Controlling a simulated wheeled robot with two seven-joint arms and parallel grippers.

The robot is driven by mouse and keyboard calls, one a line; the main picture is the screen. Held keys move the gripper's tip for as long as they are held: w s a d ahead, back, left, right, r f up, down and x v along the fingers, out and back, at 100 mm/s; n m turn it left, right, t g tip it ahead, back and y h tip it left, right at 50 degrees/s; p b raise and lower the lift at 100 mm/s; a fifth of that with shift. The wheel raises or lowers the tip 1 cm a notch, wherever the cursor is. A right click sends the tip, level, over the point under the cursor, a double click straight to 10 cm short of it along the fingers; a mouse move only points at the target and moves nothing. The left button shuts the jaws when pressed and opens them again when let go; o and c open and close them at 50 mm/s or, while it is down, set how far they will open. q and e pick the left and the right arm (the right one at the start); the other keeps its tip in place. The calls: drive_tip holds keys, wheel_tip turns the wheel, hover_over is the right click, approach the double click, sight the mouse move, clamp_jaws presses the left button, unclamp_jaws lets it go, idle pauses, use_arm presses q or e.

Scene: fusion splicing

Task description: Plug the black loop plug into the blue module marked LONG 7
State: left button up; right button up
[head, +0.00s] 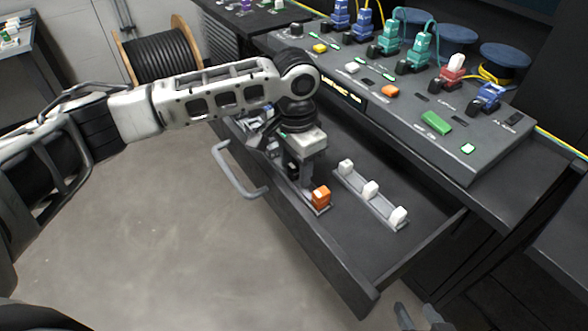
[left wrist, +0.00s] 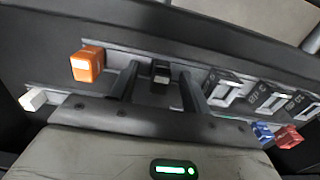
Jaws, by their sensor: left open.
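In the left wrist view, the black plug (left wrist: 160,73) sits in a rail between the two fingers of my left gripper (left wrist: 158,88). The fingers are open, with a gap on each side of it. In the head view, my left gripper (head: 298,172) points down into the open drawer and hides the black plug. Blue modules stand on the grey console: two at the back (head: 339,15) (head: 361,24) and one near its right end (head: 488,97). I cannot read which is marked LONG 7. Part of my right gripper (head: 418,316) shows at the bottom edge; its opening is unclear.
An orange plug (head: 321,197) shares the black plug's rail. White plugs (head: 371,189) stand on a parallel rail. The drawer (head: 345,262) has a bare floor at its front. Teal modules (head: 419,52) and a red module (head: 450,75) also stand on the console.

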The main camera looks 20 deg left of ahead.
use_arm(q)
drive_tip(key=shift+p, duration=0.75)
idle(0.6)
drive_tip(key=shift+p, duration=0.7)
drive_tip(key=shift+c, duration=0.4)
clamp_jaws()
